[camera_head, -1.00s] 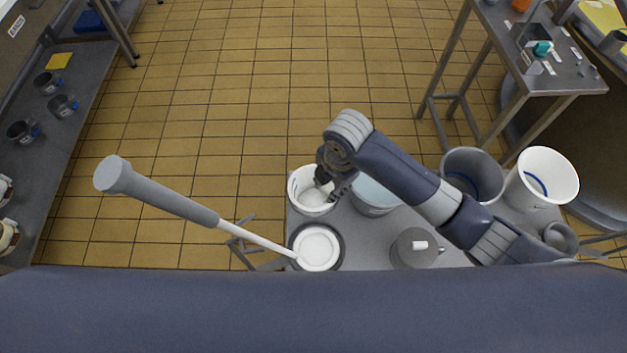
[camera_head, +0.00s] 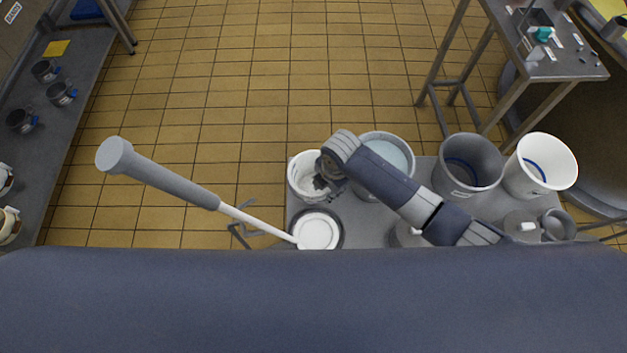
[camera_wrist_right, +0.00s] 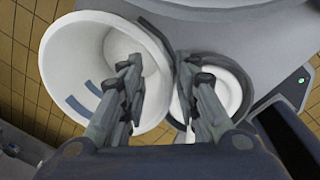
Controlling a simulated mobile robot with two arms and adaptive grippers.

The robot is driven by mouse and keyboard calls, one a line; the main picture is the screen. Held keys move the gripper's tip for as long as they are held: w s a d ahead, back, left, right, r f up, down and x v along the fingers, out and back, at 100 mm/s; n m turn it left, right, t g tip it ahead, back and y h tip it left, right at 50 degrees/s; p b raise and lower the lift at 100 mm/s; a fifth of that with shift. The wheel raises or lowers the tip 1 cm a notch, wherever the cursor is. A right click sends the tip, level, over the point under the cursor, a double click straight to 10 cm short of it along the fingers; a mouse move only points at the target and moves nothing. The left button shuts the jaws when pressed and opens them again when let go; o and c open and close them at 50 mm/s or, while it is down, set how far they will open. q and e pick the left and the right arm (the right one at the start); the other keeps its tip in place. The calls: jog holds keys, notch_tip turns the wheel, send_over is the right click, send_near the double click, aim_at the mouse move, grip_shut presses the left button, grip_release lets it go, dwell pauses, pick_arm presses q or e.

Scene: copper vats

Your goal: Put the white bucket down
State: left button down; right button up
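A white bucket (camera_head: 298,187) stands at the left end of the grey table, close to its corner; whether its base touches the top is hidden. In the right wrist view the white bucket (camera_wrist_right: 66,62) appears tilted, with blue marks inside its wall. My right gripper (camera_head: 322,182) is at the bucket's right side. In the wrist view its fingers (camera_wrist_right: 158,68) are spread apart, one over the bucket's opening and one outside, with the rim between them. I see no finger pressed on the wall. My left gripper is not in view.
The grey table (camera_head: 362,225) also holds a bucket of pale liquid (camera_head: 388,150), a grey bucket (camera_head: 470,165), a larger white bucket (camera_head: 545,165) and a round white dish (camera_head: 317,231). A long grey-handled tool (camera_head: 170,187) slants towards the dish. Tiled floor lies beyond.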

grip_shut()
jog(key=shift+r, duration=0.2)
